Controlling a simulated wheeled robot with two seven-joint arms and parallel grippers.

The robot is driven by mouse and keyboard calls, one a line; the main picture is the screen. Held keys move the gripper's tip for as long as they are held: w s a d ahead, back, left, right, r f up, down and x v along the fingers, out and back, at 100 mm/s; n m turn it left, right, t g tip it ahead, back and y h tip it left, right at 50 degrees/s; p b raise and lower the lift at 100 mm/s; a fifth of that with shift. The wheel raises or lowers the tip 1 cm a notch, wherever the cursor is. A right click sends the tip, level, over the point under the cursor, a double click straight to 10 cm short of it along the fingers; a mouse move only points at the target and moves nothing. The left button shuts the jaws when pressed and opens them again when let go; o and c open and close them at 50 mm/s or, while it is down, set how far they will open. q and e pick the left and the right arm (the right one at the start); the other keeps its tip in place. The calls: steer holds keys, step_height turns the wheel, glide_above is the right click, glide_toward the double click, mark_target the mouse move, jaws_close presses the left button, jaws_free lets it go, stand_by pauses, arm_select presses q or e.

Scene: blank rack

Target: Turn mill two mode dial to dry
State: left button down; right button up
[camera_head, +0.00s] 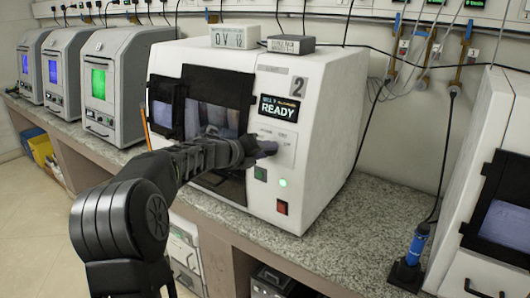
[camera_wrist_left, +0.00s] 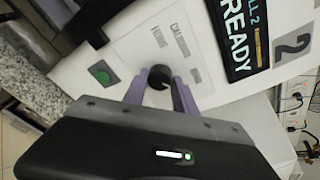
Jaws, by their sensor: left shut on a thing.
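Mill two (camera_head: 335,95) is the large white machine marked "2", with a dark display (camera_head: 279,108) reading "READY". Its black mode dial (camera_wrist_left: 158,97) shows in the left wrist view on a pale label panel (camera_wrist_left: 165,40). My left gripper (camera_head: 268,148) is at this panel, below the display. In the left wrist view its two purple fingers (camera_wrist_left: 160,79) stand on either side of the dial and are shut on it. In the head view the gripper hides the dial. The labels around the dial are small, and I cannot read which one it points to. My right gripper is not in view.
A green button (camera_head: 260,174), a lit green lamp (camera_head: 282,183) and a red switch (camera_head: 282,207) sit below the dial. Two small boxes lie on top of the mill. Smaller machines (camera_head: 110,80) stand left, another machine (camera_head: 500,190) right. The granite counter (camera_head: 350,235) between is mostly clear.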

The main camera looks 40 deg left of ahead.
arm_select(q)
steer(key=shift+f+m+y, duration=0.15)
steer(key=shift+m+y, duration=0.15)
steer(key=shift+m, duration=0.4)
steer(key=c, duration=1)
jaws_free()
steer(key=v, duration=0.8)
steer(key=shift+w, duration=0.1)
